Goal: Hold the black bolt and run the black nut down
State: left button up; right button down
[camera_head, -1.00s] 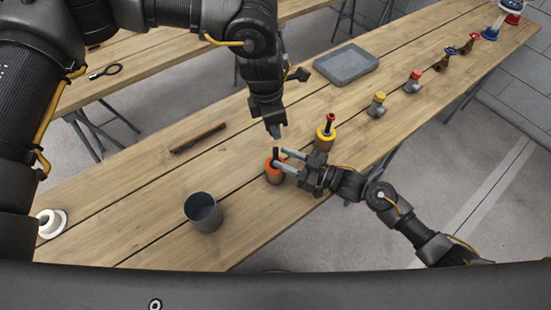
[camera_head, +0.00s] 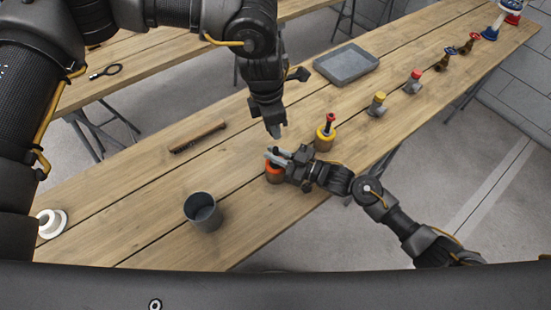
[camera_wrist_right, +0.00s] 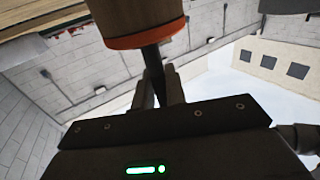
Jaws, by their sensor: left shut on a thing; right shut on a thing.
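The black bolt (camera_wrist_right: 152,62) stands in a wooden block with an orange rim (camera_head: 273,177); the block's orange end fills the top of the right wrist view (camera_wrist_right: 147,38). My right gripper (camera_head: 276,156) is shut on the bolt just above the block; the wrist view shows the dark shank running between its fingers (camera_wrist_right: 159,92). My left gripper (camera_head: 275,131) points down, above and apart from the right gripper. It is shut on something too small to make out. I cannot make out the black nut in either view.
A yellow-ringed block with a red bolt (camera_head: 327,134) stands close to the right gripper. Fittings with yellow (camera_head: 378,104) and red caps (camera_head: 413,82) stand right.

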aim_at(276, 148)
pick_arm(q)
jog(key=shift+f, duration=0.1)
jog(key=shift+f, duration=2.4)
jog(key=shift+f, duration=0.9)
jog(key=shift+f, duration=0.6)
